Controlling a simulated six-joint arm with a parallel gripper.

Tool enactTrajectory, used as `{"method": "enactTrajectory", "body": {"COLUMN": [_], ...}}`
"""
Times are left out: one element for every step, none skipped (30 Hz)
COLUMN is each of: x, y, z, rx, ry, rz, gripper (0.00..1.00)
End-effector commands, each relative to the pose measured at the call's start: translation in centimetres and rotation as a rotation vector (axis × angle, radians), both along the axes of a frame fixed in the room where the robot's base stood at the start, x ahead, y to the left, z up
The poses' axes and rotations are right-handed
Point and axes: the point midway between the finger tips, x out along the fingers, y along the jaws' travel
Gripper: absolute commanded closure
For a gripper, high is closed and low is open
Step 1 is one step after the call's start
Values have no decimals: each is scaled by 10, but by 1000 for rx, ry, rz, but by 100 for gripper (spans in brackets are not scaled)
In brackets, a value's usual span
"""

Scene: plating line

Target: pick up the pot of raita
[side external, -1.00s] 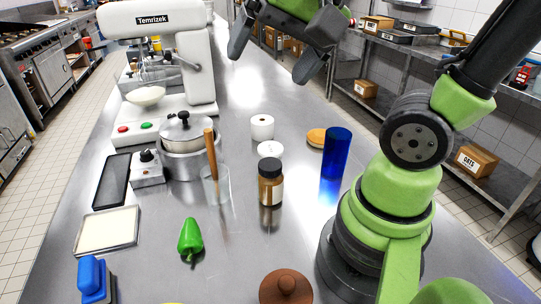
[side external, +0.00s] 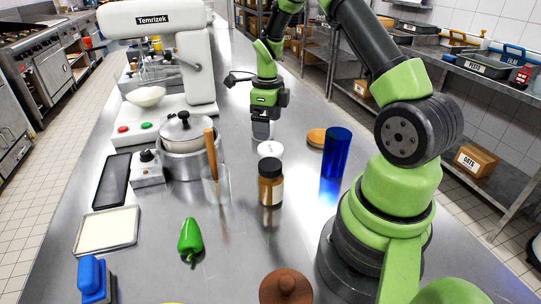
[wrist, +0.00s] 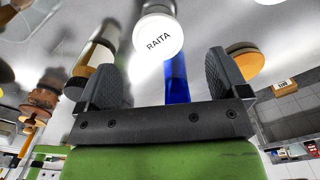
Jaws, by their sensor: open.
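My gripper (side external: 262,131) is open and points down over the counter, just behind the pot in the side view. Nothing is between the fingers; I cannot tell whether a finger touches the pot.
A dark-capped brown jar (side external: 270,184) stands in front of the pot. A blue cylinder (side external: 336,153) and a round orange-brown item (side external: 316,137) stand to the right. To the left are a glass with a wooden-handled tool (side external: 215,180) and a lidded steel pot (side external: 184,146).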

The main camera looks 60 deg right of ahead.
Motion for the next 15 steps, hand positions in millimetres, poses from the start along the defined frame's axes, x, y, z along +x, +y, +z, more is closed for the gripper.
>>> {"method": "enactTrajectory", "body": {"x": [-1,-1,-1,-1,-1,-1,-1,-2,-3,-4,-6,-8,-9,-11,-12], "y": [1,1,1,1,1,1,1,1,1,1,2,2,2,3,3], "z": [-9,-13,-18,-22,-24,-27,-29,-31,-34,-38,-42,-49,-54,-58,-64], "rx": [3,2,2,3,3,2,1,2,3,2,3,4,3,4,3], "ry": [5,4,3,3,3,1,1,2,3,3,4,5,4,5,4], "rz": [2,2,2,2,1,2,2,2,3,4,4,3,3,3,3], "gripper": [7,7,7,7,7,7,7,7,7,7,7,7,7,7,7]}}
